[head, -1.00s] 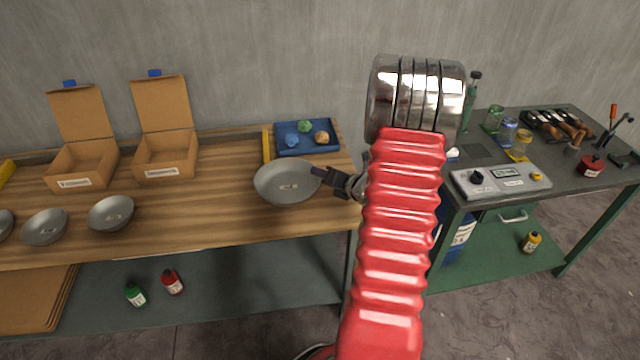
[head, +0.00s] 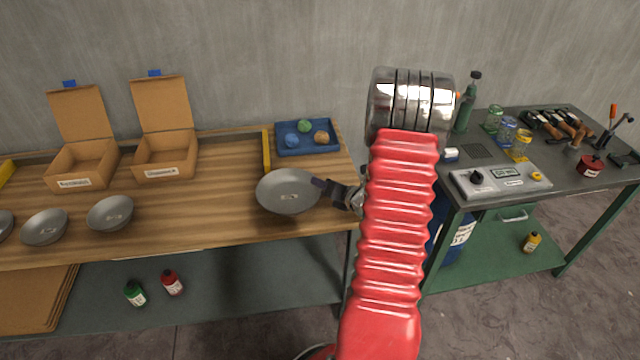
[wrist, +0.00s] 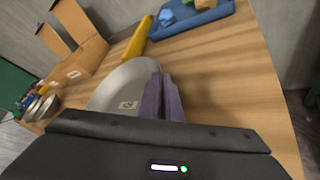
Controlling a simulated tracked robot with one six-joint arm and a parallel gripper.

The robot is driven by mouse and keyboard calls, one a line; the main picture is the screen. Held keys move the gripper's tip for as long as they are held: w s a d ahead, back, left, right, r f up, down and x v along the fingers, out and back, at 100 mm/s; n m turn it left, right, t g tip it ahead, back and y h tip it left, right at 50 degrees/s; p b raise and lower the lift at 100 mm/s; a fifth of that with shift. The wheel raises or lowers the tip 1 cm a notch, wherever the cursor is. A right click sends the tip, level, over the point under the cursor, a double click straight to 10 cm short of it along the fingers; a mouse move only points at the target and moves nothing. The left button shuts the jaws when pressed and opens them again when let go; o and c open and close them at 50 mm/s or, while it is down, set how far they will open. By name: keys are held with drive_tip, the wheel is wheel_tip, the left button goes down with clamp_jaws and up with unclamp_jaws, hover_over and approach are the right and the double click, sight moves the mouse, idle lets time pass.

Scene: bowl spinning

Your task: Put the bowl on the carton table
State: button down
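A grey metal bowl (head: 286,196) is over the right part of the wooden carton table (head: 225,190); a shadow below it suggests a small gap. It is roughly level and has a small label inside. My gripper (head: 321,184) is at its right rim, with its fingers closed together on the rim. In the wrist view the bowl (wrist: 115,92) lies left of the gripper's two purple-grey fingers (wrist: 162,97). The rim part between the fingers is hidden.
Two open cartons (head: 166,153) and several other bowls (head: 110,212) stand at the left. A blue tray (head: 307,150) with coloured lumps and a yellow bar (head: 266,150) are behind the bowl. A green bench (head: 500,180) with instruments is at the right.

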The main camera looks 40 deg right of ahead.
drive_tip(key=c, duration=2)
unclamp_jaws()
drive_tip(key=shift+s+r, duration=0.1)
drive_tip(key=v, duration=1.2)
